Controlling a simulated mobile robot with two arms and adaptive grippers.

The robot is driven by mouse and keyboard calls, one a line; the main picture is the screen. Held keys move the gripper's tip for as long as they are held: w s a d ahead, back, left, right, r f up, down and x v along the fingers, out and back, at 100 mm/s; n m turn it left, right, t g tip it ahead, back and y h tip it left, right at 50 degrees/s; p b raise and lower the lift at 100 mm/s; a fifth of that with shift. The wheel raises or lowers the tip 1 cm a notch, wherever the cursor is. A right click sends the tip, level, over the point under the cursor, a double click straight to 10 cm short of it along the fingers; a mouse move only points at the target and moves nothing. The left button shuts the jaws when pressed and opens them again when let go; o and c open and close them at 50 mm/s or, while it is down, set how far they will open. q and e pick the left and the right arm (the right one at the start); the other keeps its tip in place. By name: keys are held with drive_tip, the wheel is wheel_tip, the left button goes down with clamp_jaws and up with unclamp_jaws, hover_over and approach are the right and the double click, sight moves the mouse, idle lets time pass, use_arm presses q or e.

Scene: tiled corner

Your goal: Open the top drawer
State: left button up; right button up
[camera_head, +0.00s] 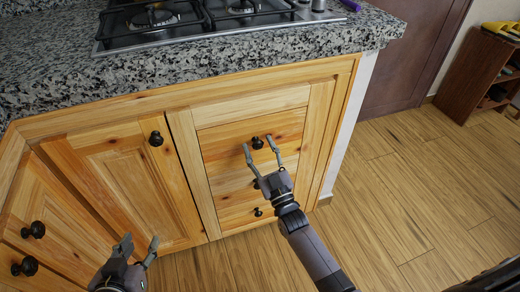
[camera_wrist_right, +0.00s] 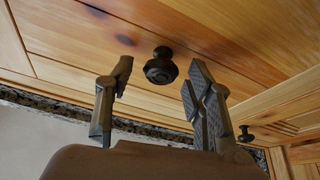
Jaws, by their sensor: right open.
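The top drawer (camera_head: 224,138) is a light wooden front in the cabinet under the counter, and it looks closed. Its round black knob (camera_head: 257,143) sits near the middle of the front. My right gripper (camera_head: 261,148) is open, with its fingertips at either side of the knob in the head view. In the right wrist view the knob (camera_wrist_right: 160,68) shows between and beyond the two spread fingers (camera_wrist_right: 162,88), with gaps on both sides. My left gripper (camera_head: 141,243) is open and empty at the lower left, in front of the cabinet door.
Lower drawers with black knobs (camera_head: 258,212) lie below, partly hidden by my right arm. A cabinet door (camera_head: 120,170) is to the left. The granite counter (camera_head: 230,65) with a gas hob (camera_head: 215,20) overhangs above. Wooden floor (camera_head: 400,200) is clear on the right.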

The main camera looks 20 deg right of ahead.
drive_tip(key=shift+c, duration=0.3)
clamp_jaws()
idle(0.3)
